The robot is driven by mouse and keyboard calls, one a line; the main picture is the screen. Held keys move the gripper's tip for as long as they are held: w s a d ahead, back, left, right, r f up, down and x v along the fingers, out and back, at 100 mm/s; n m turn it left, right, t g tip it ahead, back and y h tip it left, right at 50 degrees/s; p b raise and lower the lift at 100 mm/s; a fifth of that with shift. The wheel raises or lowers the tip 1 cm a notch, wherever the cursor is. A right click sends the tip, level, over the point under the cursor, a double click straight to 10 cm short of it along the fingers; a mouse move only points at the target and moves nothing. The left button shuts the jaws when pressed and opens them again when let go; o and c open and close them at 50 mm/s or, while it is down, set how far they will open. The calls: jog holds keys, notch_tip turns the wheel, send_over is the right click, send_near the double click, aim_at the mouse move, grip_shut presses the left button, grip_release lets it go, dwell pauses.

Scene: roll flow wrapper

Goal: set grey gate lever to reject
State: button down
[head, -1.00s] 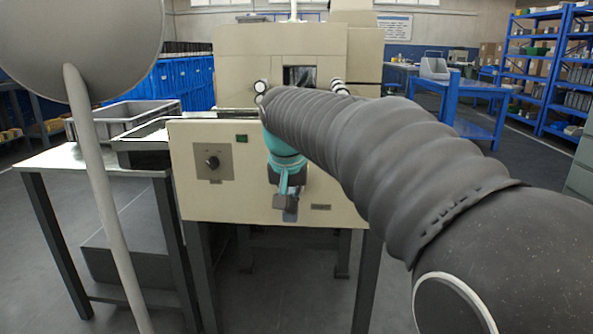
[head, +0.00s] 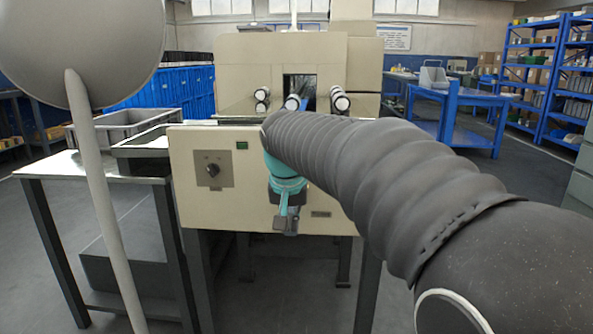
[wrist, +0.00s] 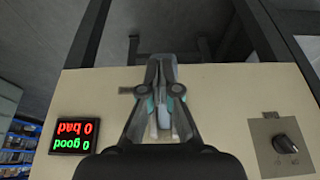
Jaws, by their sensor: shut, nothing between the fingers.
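I cannot make out the grey gate lever for certain in either view. My arm and gripper cover part of the cream front panel (head: 240,205) where it could be hidden. My gripper (head: 287,226) hangs in front of the panel, right of the dark knob, fingers pointing down. In the wrist view my gripper (wrist: 162,64) is shut, its fingertips together near the panel's edge. A pale grey-blue shape shows between the finger links there; I cannot tell whether it belongs to the gripper or lies behind it.
A dark rotary knob (wrist: 285,144) sits on a grey plate. A counter display (wrist: 75,135) reads 0 bad, 0 good, upside down. A side table (head: 90,163) with grey trays (head: 125,121) stands left. Blue benches and shelves stand back right.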

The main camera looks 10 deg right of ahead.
jog(key=shift+f, duration=0.1)
jog(key=s+a+r+p, duration=0.3)
jog(key=s+r, duration=0.6)
jog(key=shift+s+r, duration=0.2)
jog(key=shift+s, duration=0.05)
